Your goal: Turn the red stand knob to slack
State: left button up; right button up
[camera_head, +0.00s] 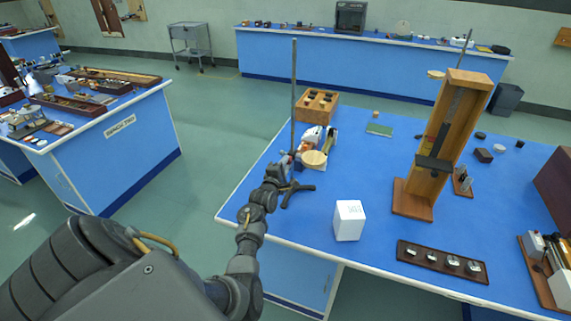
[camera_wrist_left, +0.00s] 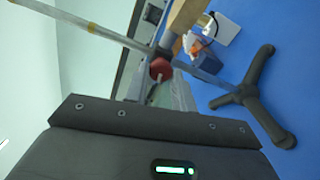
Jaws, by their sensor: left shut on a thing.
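The red stand knob (camera_wrist_left: 160,69) shows in the left wrist view, just past the dark edge of my gripper. It sits on the clamp at the pale stand rod (camera_wrist_left: 90,28). In the head view the upright rod (camera_head: 294,85) rises from a dark forked base (camera_head: 297,191) near the blue bench's left edge. My left gripper (camera_head: 284,166) is at the rod, above the base, shut on the knob. The fingertips' contact is mostly hidden, and so is the knob's turned angle. My right gripper is not in view.
A wooden disc (camera_head: 314,159) and a wooden block with holes (camera_head: 316,105) are close behind the stand. A white box (camera_head: 349,220) stands to the right, with a tall wooden frame (camera_head: 447,140) beyond. Bare blue bench top (camera_head: 365,165) lies between them.

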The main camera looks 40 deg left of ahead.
pick_arm(q)
jog(key=shift+n, duration=0.8)
jog(key=o, duration=1)
jog(key=shift+s, duration=0.1)
jog(key=shift+b+v, duration=0.85)
jog(key=shift+v, duration=4.45)
